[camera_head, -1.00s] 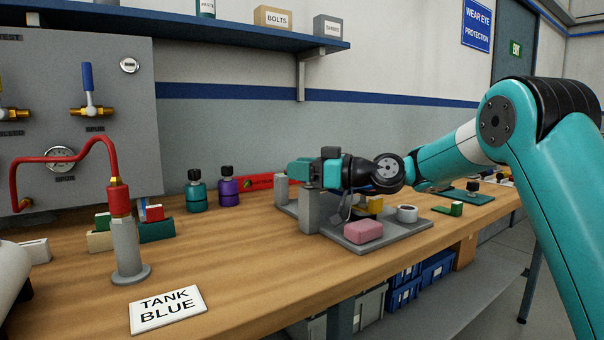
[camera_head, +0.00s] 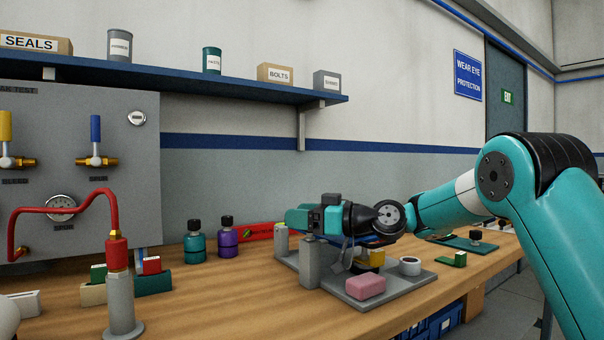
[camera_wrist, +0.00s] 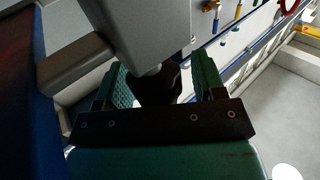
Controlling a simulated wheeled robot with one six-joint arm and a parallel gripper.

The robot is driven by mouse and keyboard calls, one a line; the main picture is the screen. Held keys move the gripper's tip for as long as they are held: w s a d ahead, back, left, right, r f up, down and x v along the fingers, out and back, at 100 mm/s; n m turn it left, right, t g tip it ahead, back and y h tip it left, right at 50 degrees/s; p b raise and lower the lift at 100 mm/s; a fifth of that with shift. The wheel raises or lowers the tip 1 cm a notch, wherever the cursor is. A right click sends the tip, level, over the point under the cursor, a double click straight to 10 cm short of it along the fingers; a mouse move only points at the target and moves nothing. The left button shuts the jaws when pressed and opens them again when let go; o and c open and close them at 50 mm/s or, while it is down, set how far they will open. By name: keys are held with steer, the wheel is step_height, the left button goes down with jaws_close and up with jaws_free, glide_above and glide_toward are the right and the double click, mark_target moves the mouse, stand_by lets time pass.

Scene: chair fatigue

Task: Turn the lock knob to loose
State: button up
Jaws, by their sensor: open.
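My gripper (camera_head: 298,217) is at the grey fixture (camera_head: 398,283) on the bench, by its upright grey post (camera_head: 311,265). In the wrist view its two teal finger pads are spread apart, and my gripper (camera_wrist: 164,82) is open. A dark knob (camera_wrist: 158,88) sits between the pads, under a grey block (camera_wrist: 150,32). A gap shows on the knob's right; contact on its left is unclear. The knob's lower part is hidden by the gripper's dark crossbar. In the head view my arm hides the knob.
A pink block (camera_head: 366,287), a white ring (camera_head: 409,266) and a yellow piece (camera_head: 372,257) stand on the fixture's plate. Teal and purple bottles (camera_head: 195,242) (camera_head: 227,238) stand behind. A red hose stand (camera_head: 118,270) is at left. The front middle bench is clear.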

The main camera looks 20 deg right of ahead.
step_height(320, 180, up, 19)
steer(key=p, duration=0.4)
